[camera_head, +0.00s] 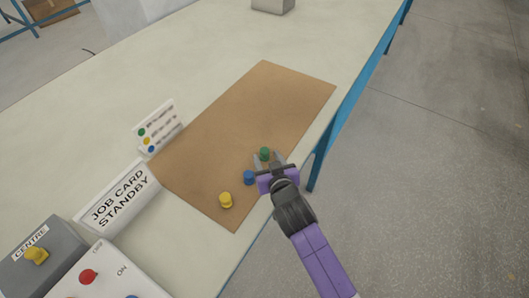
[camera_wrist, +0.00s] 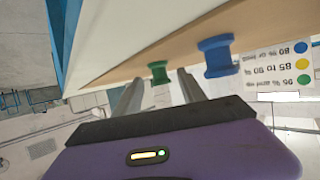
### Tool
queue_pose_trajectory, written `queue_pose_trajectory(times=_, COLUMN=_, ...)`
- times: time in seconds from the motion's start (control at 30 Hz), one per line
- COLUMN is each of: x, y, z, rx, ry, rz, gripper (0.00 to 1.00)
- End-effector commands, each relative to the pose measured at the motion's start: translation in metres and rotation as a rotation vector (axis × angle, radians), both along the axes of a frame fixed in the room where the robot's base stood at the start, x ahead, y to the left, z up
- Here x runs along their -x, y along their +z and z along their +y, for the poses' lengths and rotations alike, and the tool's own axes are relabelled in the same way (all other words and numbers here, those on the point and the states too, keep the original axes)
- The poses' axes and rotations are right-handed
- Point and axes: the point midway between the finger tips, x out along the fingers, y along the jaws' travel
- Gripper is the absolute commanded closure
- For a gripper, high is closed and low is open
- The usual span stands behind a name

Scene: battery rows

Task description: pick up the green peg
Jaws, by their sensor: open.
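The green peg (camera_head: 264,154) stands on the brown mat (camera_head: 262,100) near the mat's right edge. My gripper (camera_head: 268,159) is open, low over the mat, with its fingertips on either side of the green peg. In the wrist view the green peg (camera_wrist: 159,72) shows between the two fingers of my gripper (camera_wrist: 157,85), toward their tips. I cannot tell whether a finger touches it. The blue peg (camera_head: 249,177) stands beside the gripper, and in the wrist view it (camera_wrist: 217,57) is just outside the right-hand finger.
A yellow peg (camera_head: 225,200) stands nearer on the mat. A small card with coloured dots (camera_head: 158,126), a job card sign (camera_head: 119,197) and a switch box (camera_head: 92,278) stand at left. The table's right edge (camera_head: 345,100) is close to the gripper. The mat's far part is clear.

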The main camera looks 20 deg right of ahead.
Motion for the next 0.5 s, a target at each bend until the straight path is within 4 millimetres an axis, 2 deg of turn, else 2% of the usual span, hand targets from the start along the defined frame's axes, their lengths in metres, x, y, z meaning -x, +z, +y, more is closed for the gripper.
queue_pose_trajectory(times=0.2, x=-0.019, y=-0.007, z=-0.002, rx=-0.001, ry=0.000, rz=0.000, gripper=0.52)
queue_pose_trajectory(times=0.47, x=-0.020, y=-0.009, z=-0.002, rx=-0.001, ry=0.000, rz=0.000, gripper=0.52)
queue_pose_trajectory(times=0.5, x=-0.020, y=-0.009, z=-0.002, rx=-0.001, ry=0.000, rz=0.000, gripper=0.60)
